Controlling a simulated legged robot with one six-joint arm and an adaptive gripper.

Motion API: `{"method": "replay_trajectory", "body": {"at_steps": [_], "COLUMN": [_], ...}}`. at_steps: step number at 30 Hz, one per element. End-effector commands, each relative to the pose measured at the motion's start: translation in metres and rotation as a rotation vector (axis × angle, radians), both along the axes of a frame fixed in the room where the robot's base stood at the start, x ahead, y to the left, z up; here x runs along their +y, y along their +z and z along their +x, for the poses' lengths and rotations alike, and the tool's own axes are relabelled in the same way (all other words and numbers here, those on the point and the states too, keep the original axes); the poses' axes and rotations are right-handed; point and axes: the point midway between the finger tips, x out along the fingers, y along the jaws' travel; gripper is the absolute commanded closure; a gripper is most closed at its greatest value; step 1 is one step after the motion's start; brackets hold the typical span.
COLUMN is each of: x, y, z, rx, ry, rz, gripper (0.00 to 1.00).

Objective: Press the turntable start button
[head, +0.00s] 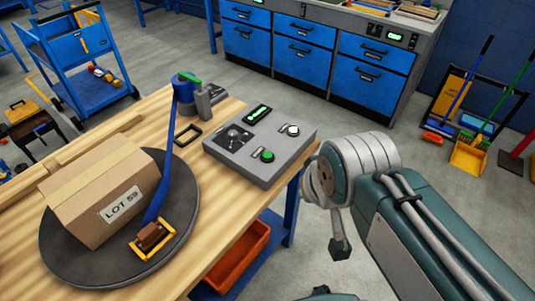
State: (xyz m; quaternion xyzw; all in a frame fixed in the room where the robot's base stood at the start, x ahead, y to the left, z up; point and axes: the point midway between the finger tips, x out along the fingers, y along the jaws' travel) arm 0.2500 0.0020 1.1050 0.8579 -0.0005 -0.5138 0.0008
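A grey control box (255,172) sits at the right end of the wooden workbench. It carries a green button (267,156) near its front, a white button (293,129) near its right edge, a knob on a dark plate (234,138) and a small lit display (257,114). A dark round turntable (75,272) lies on the bench at left and bears a cardboard box (97,190) marked LOT 59. My gripper (340,247) is right of the control box, off the bench edge and apart from the buttons. Only a small dark part of it shows below my wrist; its opening is hidden.
A blue strap (161,180) runs from a blue-and-grey device (190,97) to an orange-framed buckle (152,245) on the turntable. An orange bin (238,258) is under the bench. Blue cabinets (300,55) stand behind. Open floor lies between bench and cabinets.

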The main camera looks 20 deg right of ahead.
Motion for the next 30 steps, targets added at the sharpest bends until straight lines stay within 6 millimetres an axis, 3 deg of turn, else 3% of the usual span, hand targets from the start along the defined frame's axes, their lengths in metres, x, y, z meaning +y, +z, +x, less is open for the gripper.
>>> {"method": "replay_trajectory", "body": {"at_steps": [7, 11, 21, 30], "x": [0.0, 0.0, 0.0, 0.001], "y": [0.001, 0.007, 0.024, 0.018], "z": [0.002, 0.016, 0.083, 0.148], "rx": [0.004, 0.031, 0.15, 0.252], "ry": [-0.007, -0.049, -0.272, -0.482], "rz": [0.004, 0.025, 0.118, 0.179], "gripper": [1.0, 1.0, 1.0, 1.0]}}
